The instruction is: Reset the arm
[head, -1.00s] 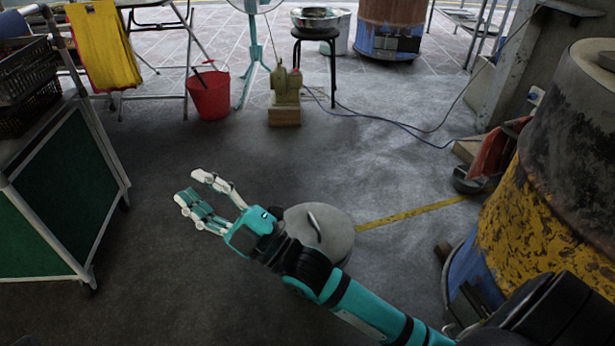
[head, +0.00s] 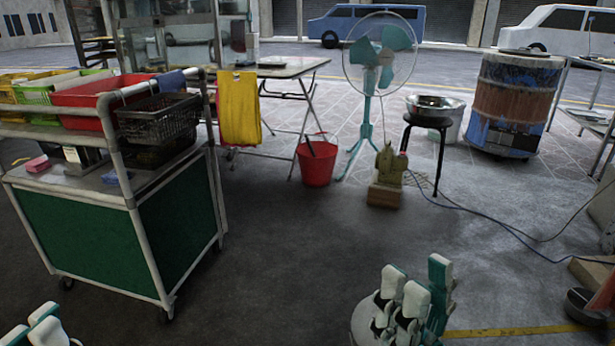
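My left gripper (head: 32,328) shows only as white and teal fingertips at the bottom left corner. The rest is cut off by the picture's edge, so its opening cannot be judged. My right gripper (head: 424,296) points upward at the bottom, right of the middle. Its white and teal fingers stand apart, with nothing seen between them. Its arm is below the picture.
A green cart (head: 120,235) with baskets stands at the left. A red bucket (head: 317,163), a fan (head: 383,55), and a black stool (head: 428,122) stand farther back. The middle floor is clear.

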